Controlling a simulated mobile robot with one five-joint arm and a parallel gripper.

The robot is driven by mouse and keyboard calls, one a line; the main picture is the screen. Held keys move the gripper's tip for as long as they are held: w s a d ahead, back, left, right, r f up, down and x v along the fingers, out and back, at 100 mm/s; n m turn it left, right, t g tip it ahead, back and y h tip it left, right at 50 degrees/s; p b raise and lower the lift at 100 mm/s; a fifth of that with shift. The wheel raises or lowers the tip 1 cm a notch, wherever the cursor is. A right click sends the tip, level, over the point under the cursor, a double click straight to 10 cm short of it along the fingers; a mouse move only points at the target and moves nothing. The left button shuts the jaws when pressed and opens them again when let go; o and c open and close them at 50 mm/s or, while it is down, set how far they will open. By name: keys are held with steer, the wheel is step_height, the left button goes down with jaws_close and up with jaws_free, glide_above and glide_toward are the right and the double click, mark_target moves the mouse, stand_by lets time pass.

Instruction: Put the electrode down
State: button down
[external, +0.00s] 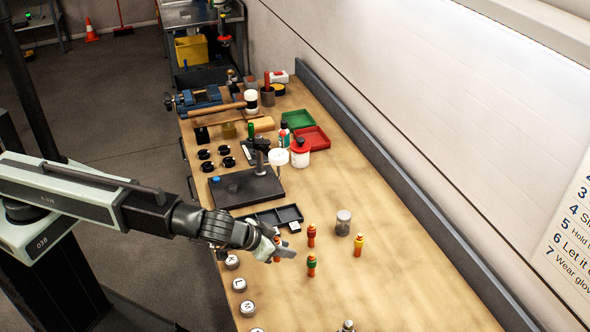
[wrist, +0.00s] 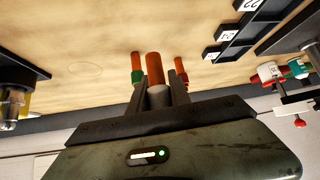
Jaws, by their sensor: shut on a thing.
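My gripper (wrist: 159,90) is shut on an electrode (wrist: 155,68) with an orange end and a grey lower part, seen between the fingers in the wrist view. In the external view my gripper (external: 285,251) is low over the near part of the bench, and a bit of the held electrode (external: 277,243) shows beside the fingers. I cannot tell whether it touches the bench. Other electrodes stand upright nearby: a red-orange one (external: 311,236), a green-banded one (external: 311,265) and a yellow-banded one (external: 358,245).
A black compartment tray (external: 272,217) lies just behind my gripper. A glass jar (external: 343,222) stands behind the electrodes. Round white-topped weights (external: 239,285) line the left bench edge. A dark stand base (external: 245,187) is farther back. The bench's right front (external: 430,290) is bare.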

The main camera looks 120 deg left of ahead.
steer(key=d, duration=0.2)
steer(key=s+d+f, duration=0.1)
steer(key=d, duration=0.2)
steer(key=s+d+b, duration=0.1)
steer(key=d, duration=0.1)
steer(key=shift+d+f, duration=0.25)
steer(key=shift+d, duration=0.15)
steer(key=w+a, duration=0.1)
steer(key=w, duration=0.4)
steer(key=w+a+f+b, duration=0.1)
steer(key=w, duration=0.4)
steer(key=w+a, duration=0.1)
steer(key=w, duration=0.4)
steer(key=shift+w+a+f, duration=0.15)
steer(key=shift+a+f, duration=0.05)
steer(key=f+b, duration=0.2)
steer(key=b, duration=0.1)
steer(key=f+b, duration=0.1)
steer(key=f, duration=0.1)
steer(key=shift+w, duration=0.25)
steer(key=shift+r, duration=0.2)
steer(key=shift+f, duration=0.15)
steer(key=c, duration=1.2)
jaws_free()
